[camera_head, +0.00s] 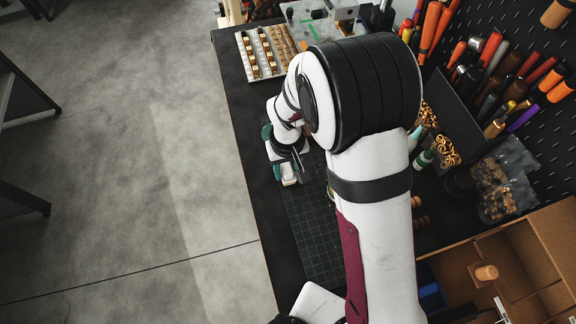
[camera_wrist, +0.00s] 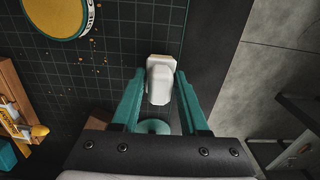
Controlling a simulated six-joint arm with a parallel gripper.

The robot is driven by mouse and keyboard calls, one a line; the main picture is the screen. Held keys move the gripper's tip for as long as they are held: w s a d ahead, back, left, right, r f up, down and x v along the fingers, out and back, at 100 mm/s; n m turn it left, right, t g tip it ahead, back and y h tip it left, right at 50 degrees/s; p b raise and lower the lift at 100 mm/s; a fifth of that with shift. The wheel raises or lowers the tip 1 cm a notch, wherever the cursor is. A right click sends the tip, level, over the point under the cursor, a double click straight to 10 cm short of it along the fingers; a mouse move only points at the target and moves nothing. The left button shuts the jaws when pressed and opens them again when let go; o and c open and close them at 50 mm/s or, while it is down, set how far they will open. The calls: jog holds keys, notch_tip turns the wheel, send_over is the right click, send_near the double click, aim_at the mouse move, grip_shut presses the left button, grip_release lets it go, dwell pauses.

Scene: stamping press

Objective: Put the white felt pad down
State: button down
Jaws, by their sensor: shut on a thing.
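The white felt pad (camera_wrist: 160,82) is a small pale block between the teal fingers of my gripper (camera_wrist: 160,90) in the wrist view. The fingers are shut on its two sides, and its far end sticks out past the fingertips. The dark green gridded mat (camera_wrist: 120,50) lies beyond it; I cannot tell whether the pad touches the mat. In the head view my gripper (camera_head: 288,166) is over the mat (camera_head: 312,225) near the bench's left edge, and my arm hides much of the area.
A round yellow-topped tin (camera_wrist: 55,15) and scattered crumbs lie on the mat in the wrist view. A tray of brass pieces (camera_head: 268,50) stands at the back. Tools, a bin of rings (camera_head: 446,150) and a wooden compartment box (camera_head: 510,260) are on the right.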

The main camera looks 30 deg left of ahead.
aim_at(288, 167)
jog(key=shift+f, duration=0.1)
jog(key=shift+c, duration=2.1)
grip_release()
notch_tip(288, 167, up, 12)
jog(key=s+d+r+m, duration=0.1)
jog(key=d+r+m, duration=0.45)
jog(key=d, duration=0.65)
jog(key=s+d+r+m+y, duration=0.1)
jog(key=s+d+r+m, duration=0.1)
jog(key=s+d+m, duration=0.7)
jog(key=s+d, duration=0.2)
jog(key=s, duration=0.1)
jog(key=shift+s+d+r+y, duration=0.25)
jog(key=shift+s+r+y, duration=0.05)
jog(key=shift+s+y, duration=0.1)
